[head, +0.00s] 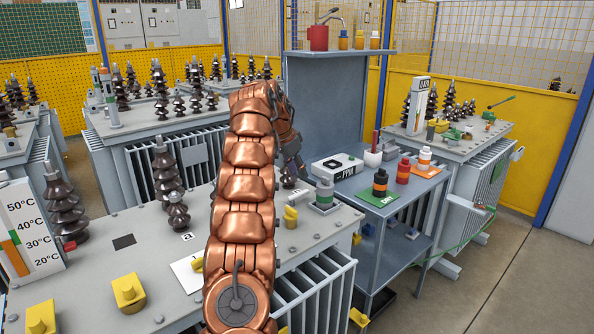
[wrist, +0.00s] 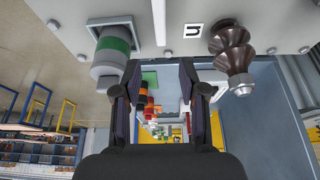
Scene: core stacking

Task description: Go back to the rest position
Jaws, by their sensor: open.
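My gripper (wrist: 160,85) shows in the wrist view with its two dark fingers spread apart and nothing between them. In the head view my copper-coloured arm rises across the middle, and the gripper (head: 291,155) is partly hidden behind it, over the grey transformer top (head: 150,290). A grey cylinder with a green band (head: 324,194) stands just right of the gripper; it also shows in the wrist view (wrist: 112,45). A dark brown insulator (wrist: 232,50) is on the other side of the fingers in the wrist view.
Dark insulators (head: 66,205) and yellow blocks (head: 128,292) stand on the transformer top. Floor at far right is clear.

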